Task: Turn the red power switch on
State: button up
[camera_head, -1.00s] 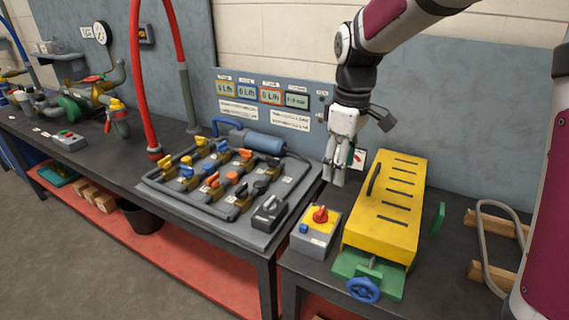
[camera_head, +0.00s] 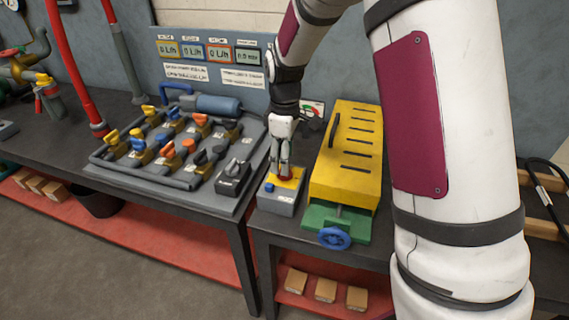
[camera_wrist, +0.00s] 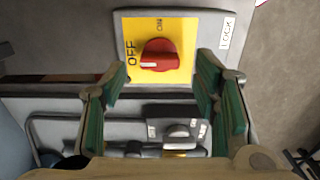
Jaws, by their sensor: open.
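The red power switch (camera_wrist: 159,55) is a rotary knob on a yellow plate (camera_wrist: 183,73) marked OFF at its left and ON above. Its white pointer mark lies toward OFF. In the head view, the grey switch box (camera_head: 278,203) stands on the bench, and the red knob (camera_head: 285,177) is partly hidden by my gripper (camera_head: 283,164) just above it. In the wrist view my gripper (camera_wrist: 162,78) is open. Its green-padded fingers lie to either side, slightly below the knob in the picture, with nothing between the pads.
A yellow slotted housing (camera_head: 345,160) with a green base and blue handwheel (camera_head: 334,238) stands close right of the switch box. A valve panel (camera_head: 180,150) with a dark lever box (camera_head: 233,178) is to the left. My arm covers much of the right side.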

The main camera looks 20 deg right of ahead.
jog(key=shift+f, duration=1.3)
jog(key=shift+c, duration=0.6)
jog(key=c, duration=1)
jog(key=shift+c, duration=0.2)
